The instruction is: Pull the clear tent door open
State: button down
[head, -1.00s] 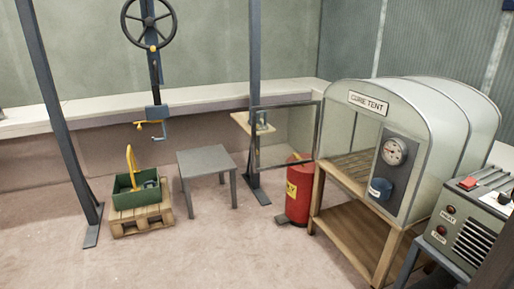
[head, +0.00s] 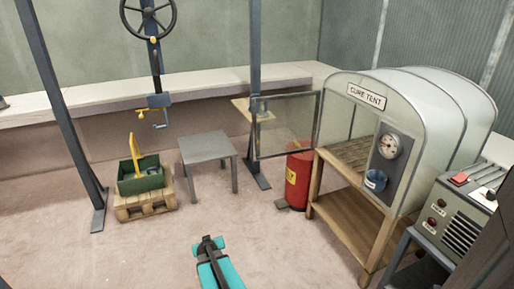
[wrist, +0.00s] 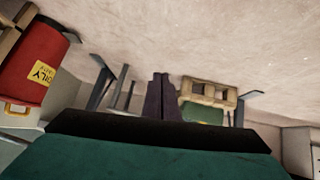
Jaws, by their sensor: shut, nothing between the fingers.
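The clear tent door (head: 284,126) is a see-through panel in a dark frame. It stands swung out to the left from the front of the cure tent (head: 425,95), and the tent's mouth beside it is open. My gripper (head: 208,241) is at the bottom middle of the head view, on a teal arm, in front of the door and apart from it. In the wrist view my gripper (wrist: 161,78) shows as two dark fingers pressed together, with nothing held. The door cannot be made out in the wrist view.
A red drum (head: 298,180) stands below the door; it also shows in the wrist view (wrist: 38,60). A grey table (head: 207,146) and a pallet (head: 145,207) with a green box (head: 140,175) stand left. A control unit (head: 462,205) is at right. The front floor is clear.

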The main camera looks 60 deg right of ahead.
aim_at(255, 133)
jog(key=d+r+m+t+h+p, duration=0.1)
jog(key=d+r+t+h+p, duration=0.1)
jog(key=d+r, duration=0.85)
jog(key=s+d+r+t+h+p, duration=0.1)
jog(key=s+d+r+t+p, duration=0.1)
jog(key=s+d+r, duration=0.4)
jog(key=s+d+r+t+h+p, duration=0.1)
jog(key=s+d+r+t+p, duration=0.2)
jog(key=d+r, duration=1)
jog(key=s+r, duration=0.3)
jog(key=r, duration=0.4)
jog(key=shift+s+d+n+t+h, duration=0.15)
jog(key=shift+d+n+t+h, duration=0.15)
jog(key=shift+n+t, duration=0.1)
jog(key=shift+d, duration=0.1)
jog(key=shift+b+x, duration=0.55)
jog(key=shift+x, duration=6.35)
jog(key=shift+w, duration=0.25)
